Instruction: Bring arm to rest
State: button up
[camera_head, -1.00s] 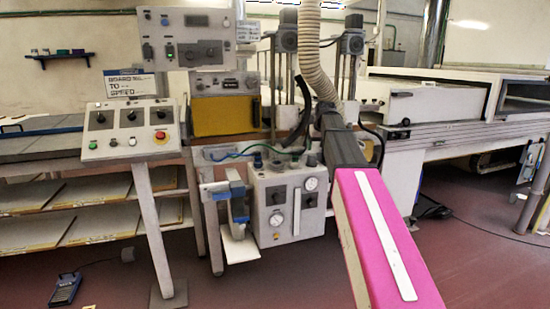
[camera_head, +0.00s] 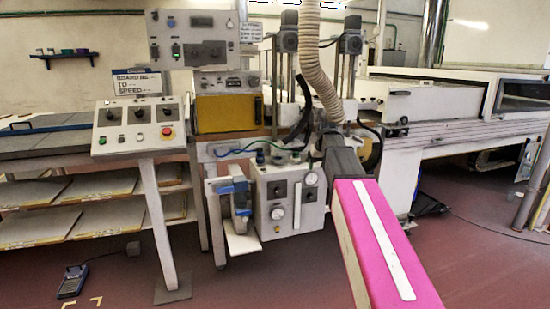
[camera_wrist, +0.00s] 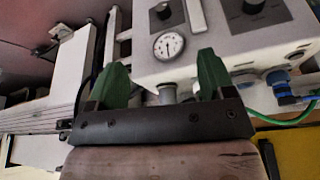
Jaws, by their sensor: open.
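My gripper (camera_wrist: 162,68) shows in the wrist view with two green fingers standing well apart. Nothing is held between them. Beyond the fingers is a light grey control box with a round gauge (camera_wrist: 168,45); the fingers overlap its edge in the picture, and I cannot tell the gap. In the head view my pink arm link reaches from the lower right toward the middle, ending in a dark wrist part. My fingers are hidden there. The same gauge box (camera_head: 281,222) stands just left of my wrist.
A ribbed hose (camera_head: 312,60) hangs down close to my wrist. A sloped button panel (camera_head: 125,140) on a leg stands to the left. A long white machine bed (camera_head: 470,132) runs to the right. A blue foot pedal (camera_head: 72,282) lies on the open red floor.

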jog(key=s+f+m+g, duration=0.1)
jog(key=s+f+g, duration=0.2)
jog(key=s+f, duration=2.5)
notch_tip(320, 180, down, 3)
jog(key=shift+s+a+r+g, duration=0.1)
jog(key=shift+s+a+g, duration=0.1)
jog(key=shift+s+g, duration=0.2)
dwell(0.6)
